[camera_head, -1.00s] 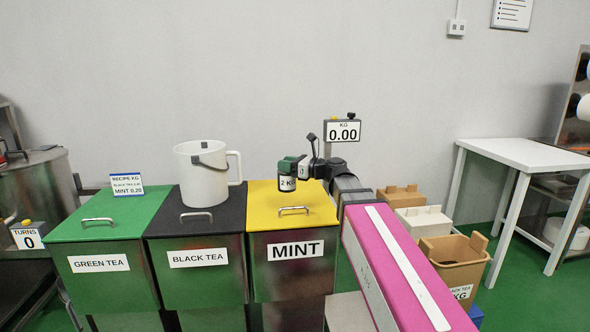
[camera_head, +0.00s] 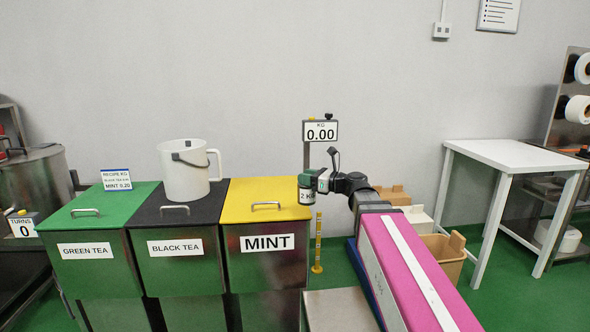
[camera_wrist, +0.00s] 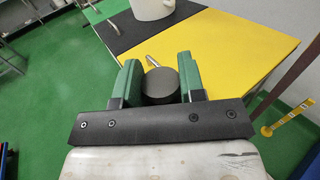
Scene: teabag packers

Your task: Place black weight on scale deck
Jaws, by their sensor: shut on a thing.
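My gripper (camera_head: 309,179) is shut on the black weight (camera_head: 306,196), which carries a "2 KG" label, and holds it in the air beside the right edge of the yellow mint lid. In the wrist view the weight's round dark top (camera_wrist: 160,86) sits between the two green fingers of my gripper (camera_wrist: 160,82). The scale's display (camera_head: 320,132) reads 0.00 on a post behind my gripper. A flat pale grey surface (camera_head: 338,308) lies low in front, right of the mint bin; I cannot tell whether it is the scale deck.
The bins have green (camera_head: 100,207), black (camera_head: 180,203) and yellow (camera_head: 268,200) lids with handles. A white jug (camera_head: 187,178) stands on the black lid. A yellow post (camera_head: 318,245) stands on the floor. Cartons (camera_head: 445,257) and a white table (camera_head: 515,155) are at right.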

